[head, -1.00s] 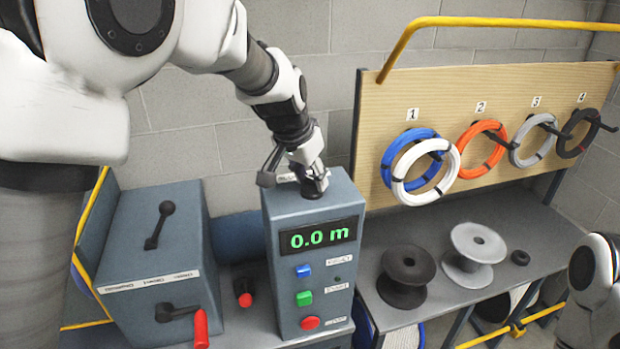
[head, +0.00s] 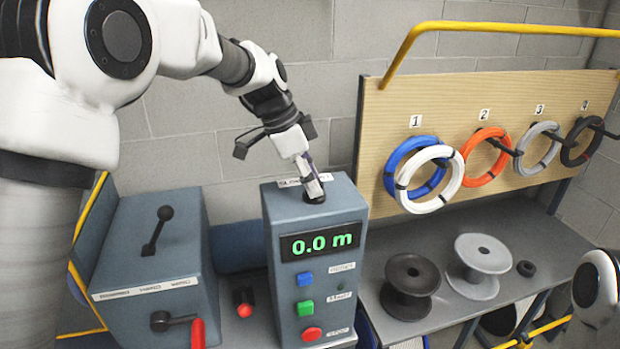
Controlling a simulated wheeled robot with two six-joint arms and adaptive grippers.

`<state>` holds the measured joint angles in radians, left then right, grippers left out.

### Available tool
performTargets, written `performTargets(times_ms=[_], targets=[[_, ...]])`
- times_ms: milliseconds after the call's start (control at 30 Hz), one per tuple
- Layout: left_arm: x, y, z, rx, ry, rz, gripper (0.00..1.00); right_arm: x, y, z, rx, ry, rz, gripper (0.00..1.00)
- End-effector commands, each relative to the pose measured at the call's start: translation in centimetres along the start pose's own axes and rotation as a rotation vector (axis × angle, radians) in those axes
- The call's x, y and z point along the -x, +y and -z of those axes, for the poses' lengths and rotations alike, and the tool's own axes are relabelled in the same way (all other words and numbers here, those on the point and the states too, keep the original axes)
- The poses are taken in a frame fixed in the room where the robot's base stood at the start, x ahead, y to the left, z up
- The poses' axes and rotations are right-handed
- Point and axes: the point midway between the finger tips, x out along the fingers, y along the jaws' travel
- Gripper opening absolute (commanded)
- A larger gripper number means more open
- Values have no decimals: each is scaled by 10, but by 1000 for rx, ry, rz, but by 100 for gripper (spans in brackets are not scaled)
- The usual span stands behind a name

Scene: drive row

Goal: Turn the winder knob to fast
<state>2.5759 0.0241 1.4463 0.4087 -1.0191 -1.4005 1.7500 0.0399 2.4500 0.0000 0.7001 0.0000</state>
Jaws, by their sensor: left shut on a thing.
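The winder's control box (head: 316,238) stands upright on the bench, with a green display reading 0.0 m and blue, green and red buttons below it. The winder knob (head: 315,197) is a dark round piece on the box's top, mostly hidden by my left gripper. My left gripper (head: 314,188) comes down from the upper left, tilted, and is shut on the knob. A label on the box top is partly covered, so I cannot read the knob's setting. My right gripper is not in view; part of my right arm shows at the right edge.
A grey box with a black lever (head: 158,230) and a red-handled crank (head: 197,333) stands left. A black spool (head: 411,275) and a grey spool (head: 482,255) stand on the right bench. Coloured coils hang on a wooden board (head: 385,115) with a yellow rail above.

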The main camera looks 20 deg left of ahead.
Motion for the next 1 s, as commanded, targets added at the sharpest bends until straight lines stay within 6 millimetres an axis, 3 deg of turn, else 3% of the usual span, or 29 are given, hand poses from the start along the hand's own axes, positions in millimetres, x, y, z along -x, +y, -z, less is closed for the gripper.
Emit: performTargets(times_ms=[500,1000], targets=[[-2,0,0,-325,-2,-143,3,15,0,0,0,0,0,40],[-4,0,-1,-382,-3,-168,3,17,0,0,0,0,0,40]])
